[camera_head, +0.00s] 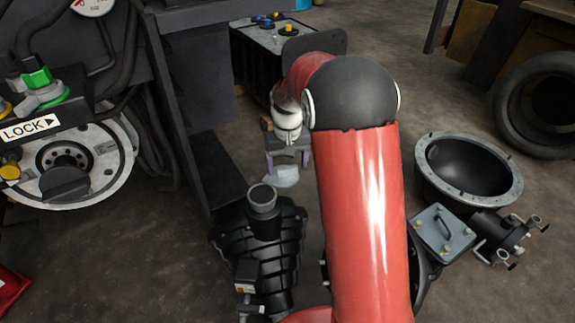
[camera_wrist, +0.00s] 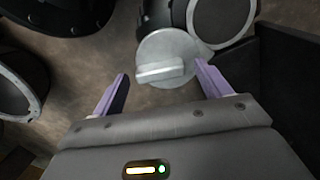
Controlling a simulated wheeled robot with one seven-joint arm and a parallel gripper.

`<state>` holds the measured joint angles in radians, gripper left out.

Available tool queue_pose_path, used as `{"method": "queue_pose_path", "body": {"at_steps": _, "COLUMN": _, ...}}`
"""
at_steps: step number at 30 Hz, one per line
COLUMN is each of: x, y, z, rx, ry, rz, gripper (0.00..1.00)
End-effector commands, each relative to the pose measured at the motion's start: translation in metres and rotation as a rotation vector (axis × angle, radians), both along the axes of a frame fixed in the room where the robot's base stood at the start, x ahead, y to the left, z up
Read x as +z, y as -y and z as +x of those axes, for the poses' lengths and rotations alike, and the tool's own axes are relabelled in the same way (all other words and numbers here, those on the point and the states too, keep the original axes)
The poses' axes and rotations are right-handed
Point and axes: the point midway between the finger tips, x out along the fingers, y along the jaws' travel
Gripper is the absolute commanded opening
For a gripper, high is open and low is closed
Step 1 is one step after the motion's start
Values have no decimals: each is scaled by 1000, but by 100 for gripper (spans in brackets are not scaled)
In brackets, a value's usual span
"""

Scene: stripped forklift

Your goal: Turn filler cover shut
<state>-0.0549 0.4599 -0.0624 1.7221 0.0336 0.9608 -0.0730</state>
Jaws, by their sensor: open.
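The filler cover (camera_wrist: 165,50) is a light grey disc with a raised straight grip bar across it. It also shows in the head view (camera_head: 285,177), just below my gripper. Beside it stands the round filler neck (camera_head: 262,197), seen as a ringed mouth in the wrist view (camera_wrist: 222,18). The cover sits off to the side of the mouth, which is uncovered. My gripper (camera_head: 288,167) is open, pointing down above the cover. In the wrist view its two lilac fingers (camera_wrist: 160,70) are spread either side of the grip bar's near side. I see no contact.
The neck rises from a black ribbed housing (camera_head: 262,240). A forklift wheel hub (camera_head: 85,160) stands left, a black battery box (camera_head: 270,50) behind. A black bowl-shaped housing (camera_head: 468,165), a grey lidded box (camera_head: 440,233) and a tyre (camera_head: 540,105) lie right.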

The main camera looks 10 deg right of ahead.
Motion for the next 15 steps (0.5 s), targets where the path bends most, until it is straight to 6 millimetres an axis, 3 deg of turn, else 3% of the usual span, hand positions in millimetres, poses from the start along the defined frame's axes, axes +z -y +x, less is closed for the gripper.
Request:
{"method": "queue_pose_path", "body": {"at_steps": 9, "x": -4, "y": 0, "z": 0, "rx": 0, "ry": 0, "rz": 0, "gripper": 76}}
{"method": "queue_pose_path", "body": {"at_steps": 15, "x": -4, "y": 0, "z": 0, "rx": 0, "ry": 0, "rz": 0, "gripper": 50}}
